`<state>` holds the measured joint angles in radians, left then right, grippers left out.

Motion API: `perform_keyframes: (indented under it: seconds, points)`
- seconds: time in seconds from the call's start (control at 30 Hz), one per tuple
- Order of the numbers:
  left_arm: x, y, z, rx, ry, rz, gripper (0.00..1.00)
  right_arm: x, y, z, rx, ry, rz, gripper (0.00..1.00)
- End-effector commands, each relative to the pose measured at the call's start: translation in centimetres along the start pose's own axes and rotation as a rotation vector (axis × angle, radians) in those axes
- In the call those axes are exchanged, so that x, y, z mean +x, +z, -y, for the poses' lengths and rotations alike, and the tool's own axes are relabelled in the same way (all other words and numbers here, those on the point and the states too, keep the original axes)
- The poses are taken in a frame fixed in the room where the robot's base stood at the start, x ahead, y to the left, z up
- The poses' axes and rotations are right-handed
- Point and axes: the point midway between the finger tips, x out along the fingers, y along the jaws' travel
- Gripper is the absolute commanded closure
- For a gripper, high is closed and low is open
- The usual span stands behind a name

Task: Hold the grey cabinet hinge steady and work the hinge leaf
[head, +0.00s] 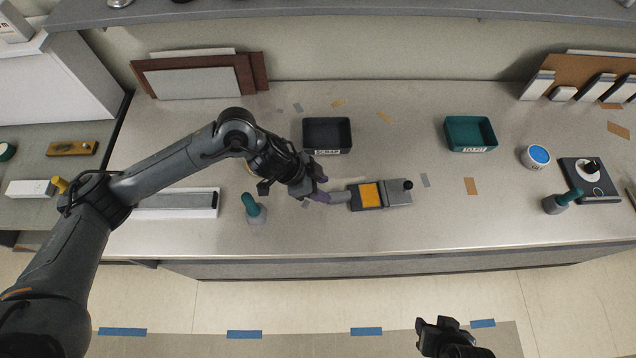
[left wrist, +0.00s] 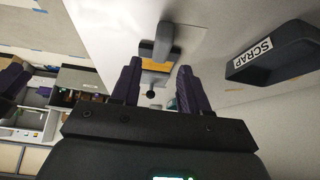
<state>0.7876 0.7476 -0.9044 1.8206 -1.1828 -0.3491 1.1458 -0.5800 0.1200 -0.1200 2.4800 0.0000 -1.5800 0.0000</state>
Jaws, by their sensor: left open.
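The grey cabinet hinge (head: 397,193) lies on the counter right of centre in the head view, with an orange patch, a black knob at its right end and a narrow grey leaf (head: 340,197) reaching left. My left gripper (head: 321,189) is at the left end of that leaf, its purple fingers apart. In the left wrist view the fingers (left wrist: 159,68) are open, and the hinge's orange patch (left wrist: 158,66) shows beyond them. I cannot tell whether a finger touches the leaf. My right gripper (head: 440,325) is dark, low at the bottom edge, away from the counter.
A dark bin (head: 327,148) stands behind the leaf; a bin labelled SCRAP (left wrist: 275,55) shows in the left wrist view. A teal bin (head: 470,147) stands at back right. A green-handled tool (head: 252,206) stands left of the gripper. The counter's front strip is clear.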

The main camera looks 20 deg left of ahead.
Motion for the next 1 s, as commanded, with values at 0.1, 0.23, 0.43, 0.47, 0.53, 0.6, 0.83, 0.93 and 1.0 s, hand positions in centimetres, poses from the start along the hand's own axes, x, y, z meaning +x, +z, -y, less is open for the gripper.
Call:
perform_keyframes:
  seconds: [0.1,0.23,0.43,0.47,0.53,0.6,0.83,0.93,1.0]
  points:
    - [-0.1,0.5,0.4,-0.010,0.007,0.017,0.55,0.0,0.0,0.0,0.000,0.000,0.000,0.57]
    - [0.8,0.6,0.4,-0.014,0.011,0.021,0.55,0.0,0.0,0.0,0.000,0.000,0.000,0.57]
    - [3.0,0.6,0.4,-0.015,0.010,0.020,0.55,0.0,0.0,0.0,0.000,0.000,0.000,0.57]
    - [3.3,0.6,0.4,-0.014,0.010,0.020,0.55,0.0,0.0,0.0,0.000,0.000,0.000,0.57]
    - [4.1,0.6,0.4,-0.014,0.009,0.020,0.55,0.0,0.0,0.0,0.000,0.000,0.000,0.57]
    - [4.9,0.6,0.3,-0.013,0.010,0.020,0.55,0.0,0.0,0.0,0.000,0.000,0.000,0.57]
    - [6.8,0.7,0.3,-0.013,0.009,0.020,0.55,0.0,0.0,0.0,0.000,0.000,0.000,0.57]
    - [7.2,0.7,0.4,-0.013,0.008,0.020,0.55,0.0,0.0,0.0,0.000,0.000,0.000,0.57]
    - [7.4,0.7,0.4,-0.012,0.008,0.019,0.55,0.0,0.0,0.0,0.000,0.000,0.000,0.57]
